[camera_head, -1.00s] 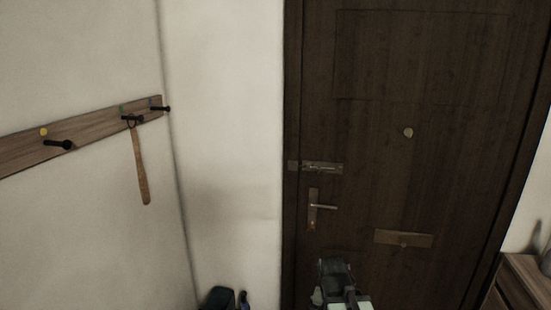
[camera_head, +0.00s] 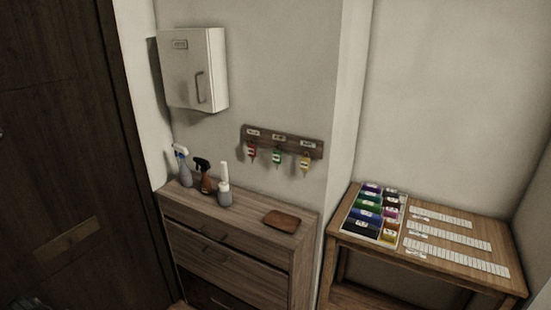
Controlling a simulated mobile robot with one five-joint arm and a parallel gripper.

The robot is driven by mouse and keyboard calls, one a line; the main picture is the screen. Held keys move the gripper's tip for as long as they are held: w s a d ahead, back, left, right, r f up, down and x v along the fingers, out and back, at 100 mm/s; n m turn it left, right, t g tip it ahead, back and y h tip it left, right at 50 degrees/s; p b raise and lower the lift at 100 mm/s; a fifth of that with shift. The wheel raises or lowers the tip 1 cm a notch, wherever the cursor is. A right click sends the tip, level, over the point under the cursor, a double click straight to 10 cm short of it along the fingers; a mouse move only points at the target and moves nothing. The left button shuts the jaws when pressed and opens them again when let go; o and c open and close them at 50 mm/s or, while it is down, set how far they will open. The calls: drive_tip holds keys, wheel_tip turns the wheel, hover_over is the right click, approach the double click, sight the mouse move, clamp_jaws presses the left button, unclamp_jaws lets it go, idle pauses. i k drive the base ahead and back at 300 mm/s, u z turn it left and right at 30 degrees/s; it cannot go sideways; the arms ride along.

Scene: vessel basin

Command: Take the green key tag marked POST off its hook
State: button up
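The green key tag (camera_head: 277,158) hangs from the middle hook of a small dark wooden key rack (camera_head: 314,149) on the wall. A red tag (camera_head: 251,150) hangs to its left and a yellow tag (camera_head: 305,162) to its right. Each has a key below it and a small pale label plate above it on the rack. The lettering is too small to read. My gripper cannot be made out in this view. A dark shape at the lower left edge is too dim to identify.
Below the rack, a wooden chest of drawers (camera_head: 225,228) holds several bottles (camera_head: 185,167) and a brown tray (camera_head: 283,221). A white wall cabinet (camera_head: 195,70) hangs upper left. Right of a wall corner, a wooden table (camera_head: 440,262) bears a box of coloured items (camera_head: 344,229) and white strips.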

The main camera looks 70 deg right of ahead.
sight(277, 154)
drive_tip(key=z, duration=2.3)
drive_tip(key=k, duration=0.15)
